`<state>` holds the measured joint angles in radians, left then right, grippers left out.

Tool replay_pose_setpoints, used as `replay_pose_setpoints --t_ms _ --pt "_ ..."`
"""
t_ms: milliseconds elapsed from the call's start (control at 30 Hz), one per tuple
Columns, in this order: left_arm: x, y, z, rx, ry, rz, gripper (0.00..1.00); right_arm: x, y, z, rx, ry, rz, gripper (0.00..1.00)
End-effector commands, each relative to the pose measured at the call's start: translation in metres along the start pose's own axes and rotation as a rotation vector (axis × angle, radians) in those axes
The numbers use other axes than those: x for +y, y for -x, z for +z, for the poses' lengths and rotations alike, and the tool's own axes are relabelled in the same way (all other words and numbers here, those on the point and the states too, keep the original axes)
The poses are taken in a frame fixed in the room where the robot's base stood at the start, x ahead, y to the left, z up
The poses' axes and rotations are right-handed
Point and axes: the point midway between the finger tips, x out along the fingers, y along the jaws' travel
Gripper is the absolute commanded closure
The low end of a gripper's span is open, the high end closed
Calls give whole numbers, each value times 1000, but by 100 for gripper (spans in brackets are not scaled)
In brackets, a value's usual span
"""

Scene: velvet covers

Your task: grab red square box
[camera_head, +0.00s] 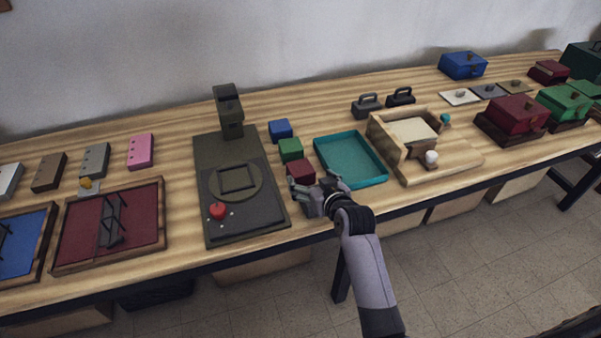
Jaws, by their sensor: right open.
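The red square box (301,170) is a small dark-red cube on the wooden table, just right of the dark machine plate and left of the teal tray. My right gripper (301,187) is at the near side of the red box, with its fingers open and close against it. The fingers partly cover the box's lower part, and I cannot tell whether they touch it. My left gripper is not in view.
A green cube (291,149) and a blue cube (281,129) stand behind the red box. A teal tray (382,181) lies to the right, and a dark machine (210,150) with a red button stands left. The table's front edge is close to my gripper.

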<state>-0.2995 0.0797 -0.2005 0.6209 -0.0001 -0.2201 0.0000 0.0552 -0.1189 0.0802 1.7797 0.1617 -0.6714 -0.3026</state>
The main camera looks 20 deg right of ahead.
Motion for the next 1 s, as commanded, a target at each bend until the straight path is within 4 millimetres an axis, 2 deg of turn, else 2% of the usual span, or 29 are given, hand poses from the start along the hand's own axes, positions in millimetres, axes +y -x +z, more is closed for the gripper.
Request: replay_pose_setpoints --t_ms 100,367,633,767,1000 --pt "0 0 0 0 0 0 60 0 -15 0 0 -1 0 20" --pt "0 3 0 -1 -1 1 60 0 -32 -2 0 -1 0 20" --pt "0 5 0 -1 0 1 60 0 -66 -2 -1 -1 0 20" --pt "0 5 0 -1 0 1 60 0 -73 -1 -1 0 1 20" --pt "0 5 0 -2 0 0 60 0 -73 -1 -1 0 1 21"
